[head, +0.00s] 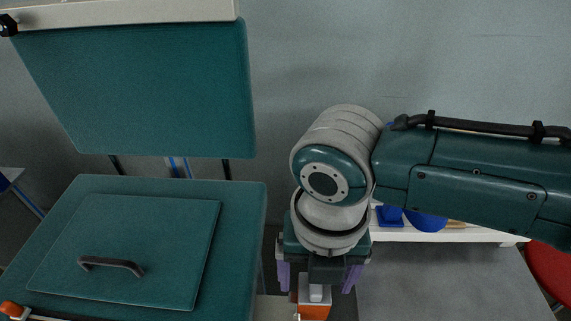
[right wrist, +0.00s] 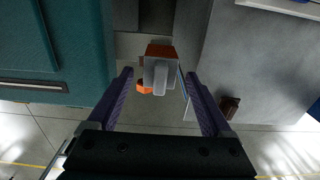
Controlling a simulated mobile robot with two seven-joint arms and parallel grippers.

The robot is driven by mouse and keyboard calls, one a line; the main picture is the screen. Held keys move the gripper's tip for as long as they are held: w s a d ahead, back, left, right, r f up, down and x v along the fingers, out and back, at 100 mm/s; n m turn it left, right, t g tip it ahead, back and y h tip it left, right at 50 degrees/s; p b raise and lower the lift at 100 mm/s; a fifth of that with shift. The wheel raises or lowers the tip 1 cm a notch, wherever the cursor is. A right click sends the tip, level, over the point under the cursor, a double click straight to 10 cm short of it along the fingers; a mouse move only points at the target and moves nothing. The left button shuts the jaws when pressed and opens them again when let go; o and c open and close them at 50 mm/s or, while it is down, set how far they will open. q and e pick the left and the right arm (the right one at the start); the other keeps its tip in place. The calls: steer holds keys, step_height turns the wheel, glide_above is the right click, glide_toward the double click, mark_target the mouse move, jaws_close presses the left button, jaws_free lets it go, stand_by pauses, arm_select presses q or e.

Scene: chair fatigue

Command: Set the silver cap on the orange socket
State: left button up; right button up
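The silver cap (right wrist: 160,77) is a pale grey block with a raised bar. It shows in the right wrist view between my finger tips, against the orange socket (right wrist: 160,50). In the head view the cap (head: 316,293) is over the orange block of the socket (head: 314,312), at the bottom edge. I cannot tell whether it is fully seated. My right gripper (head: 318,279) has its purple fingers spread on either side of the cap. In the right wrist view this gripper (right wrist: 158,73) shows gaps between both fingers and the cap. My left gripper is out of view.
A teal seat (head: 243,230) with a dark-handled panel (head: 150,235) fills the lower left, and a teal backrest (head: 140,90) stands above it. An orange-tipped item (head: 12,309) lies at the lower left. A white bench (head: 440,235) with blue objects is behind my right arm.

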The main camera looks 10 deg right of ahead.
step_height(320, 180, up, 10)
steer(key=p, duration=0.2)
steer(key=shift+p, duration=0.3)
stand_by(0.5)
